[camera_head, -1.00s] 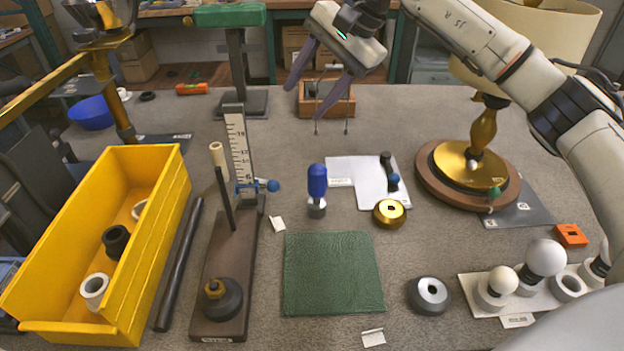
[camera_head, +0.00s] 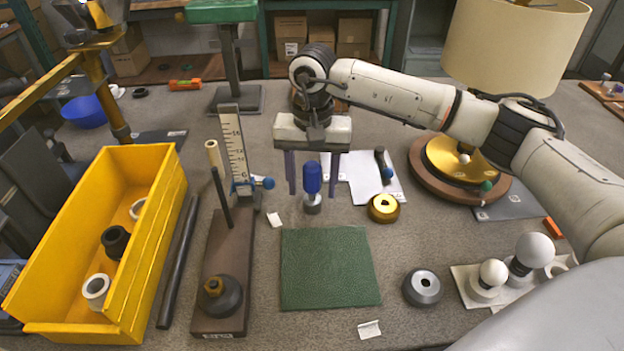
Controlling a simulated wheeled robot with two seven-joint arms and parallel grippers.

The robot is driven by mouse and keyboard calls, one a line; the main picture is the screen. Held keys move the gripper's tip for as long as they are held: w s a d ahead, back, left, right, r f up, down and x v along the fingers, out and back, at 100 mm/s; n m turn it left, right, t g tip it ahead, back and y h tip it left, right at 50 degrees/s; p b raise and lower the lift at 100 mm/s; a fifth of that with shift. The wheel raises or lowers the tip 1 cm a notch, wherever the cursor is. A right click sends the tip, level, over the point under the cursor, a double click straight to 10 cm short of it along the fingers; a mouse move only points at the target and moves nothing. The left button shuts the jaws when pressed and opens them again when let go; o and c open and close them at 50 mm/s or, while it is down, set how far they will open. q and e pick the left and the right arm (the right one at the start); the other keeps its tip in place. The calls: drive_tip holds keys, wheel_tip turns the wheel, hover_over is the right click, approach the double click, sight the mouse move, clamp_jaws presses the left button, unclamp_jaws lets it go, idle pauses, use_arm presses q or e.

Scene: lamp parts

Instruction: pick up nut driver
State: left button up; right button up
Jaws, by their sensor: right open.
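The nut driver (camera_head: 313,179) has a blue handle and stands upright on the table behind the green mat, its lower end in a small grey metal piece. My right gripper (camera_head: 312,191) is open and points down. Its two purple fingers hang on either side of the blue handle, one to the left and one to the right, with visible gaps. Whether they are level with the handle in depth is hard to tell. My left gripper is not in view.
A green mat (camera_head: 328,268) lies in front. A brass ring (camera_head: 383,208) and a white sheet (camera_head: 368,178) lie to the right. An upright ruler stand (camera_head: 233,145) and a yellow bin (camera_head: 150,240) stand left. A lamp (camera_head: 462,165) stands back right.

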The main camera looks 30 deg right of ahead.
drive_tip(key=shift+f, duration=1.45)
drive_tip(key=c, duration=1.2)
